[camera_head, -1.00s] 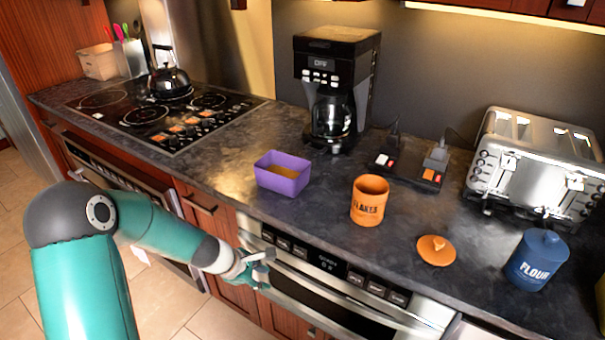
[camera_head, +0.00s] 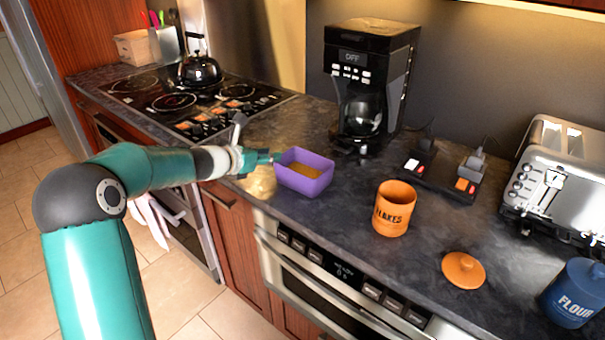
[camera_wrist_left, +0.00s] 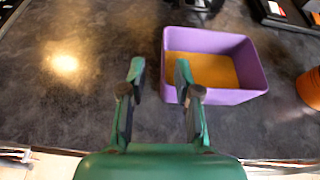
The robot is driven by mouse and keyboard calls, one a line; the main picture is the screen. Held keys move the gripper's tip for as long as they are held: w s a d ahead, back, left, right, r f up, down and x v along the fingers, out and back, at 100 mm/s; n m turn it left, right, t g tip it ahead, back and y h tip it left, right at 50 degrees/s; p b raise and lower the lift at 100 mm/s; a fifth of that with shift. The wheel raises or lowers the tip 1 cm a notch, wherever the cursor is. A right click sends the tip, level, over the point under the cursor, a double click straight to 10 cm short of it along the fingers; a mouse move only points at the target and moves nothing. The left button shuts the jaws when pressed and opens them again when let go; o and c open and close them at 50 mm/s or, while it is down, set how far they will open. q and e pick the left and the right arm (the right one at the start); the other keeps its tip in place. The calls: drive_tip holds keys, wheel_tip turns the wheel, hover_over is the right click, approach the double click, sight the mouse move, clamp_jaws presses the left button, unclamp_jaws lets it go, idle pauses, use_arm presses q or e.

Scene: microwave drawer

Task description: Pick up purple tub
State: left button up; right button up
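The purple tub (camera_head: 304,182) stands upright on the dark counter, open at the top, with an orange-brown content or floor inside. It also shows in the left wrist view (camera_wrist_left: 245,72), ahead and to the right. My left gripper (camera_head: 262,155) is at the tub's left side in the head view. In the left wrist view my left gripper (camera_wrist_left: 159,72) is open, fingers apart with bare counter between them. Its right finger overlaps the tub's left wall in the picture; I cannot tell whether it touches. My right gripper is not in view.
An orange FLAKES canister (camera_head: 394,208) stands right of the tub, with an orange lid (camera_head: 463,270) farther right. A coffee maker (camera_head: 372,80) stands behind. A blue FLOUR canister (camera_head: 574,292) and toaster (camera_head: 560,180) are at the right. The stove (camera_head: 190,100) is at the left.

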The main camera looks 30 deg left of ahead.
sight(285, 153)
use_arm(q)
drive_tip(key=shift+d+p+x, duration=0.2)
drive_tip(key=shift+p+x, duration=0.55)
drive_tip(key=shift+x, duration=2.7)
drive_tip(key=shift+s, duration=0.1)
clamp_jaws()
